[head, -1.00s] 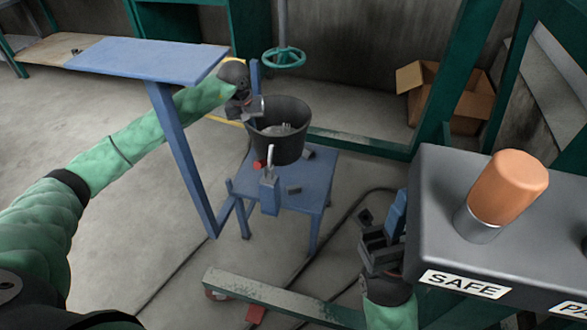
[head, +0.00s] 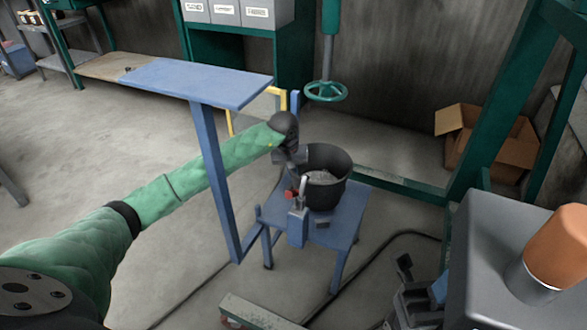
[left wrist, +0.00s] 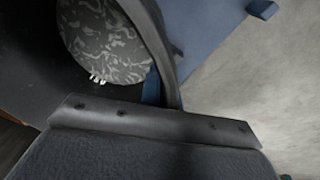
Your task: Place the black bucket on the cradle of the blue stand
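The black bucket (head: 328,192) is upright over the blue stand (head: 345,232), behind its tap-like fitting with a red knob (head: 290,194). Whether its base touches the stand's cradle is hidden. My left gripper (head: 292,164) is shut on the bucket's left rim. In the left wrist view the rim (left wrist: 150,40) runs down to the jaw, and grey mottled material (left wrist: 103,42) shows inside the bucket. My right gripper (head: 413,292) is low at the right, away from the bucket. A blue piece is beside it, and its opening is unclear.
A blue shelf (head: 190,78) on a post stands left of the stand, above my left arm. A green handwheel (head: 325,92) hangs behind the bucket. A grey box with an orange knob (head: 558,250) fills the lower right. A cardboard box (head: 490,140) lies at the back right.

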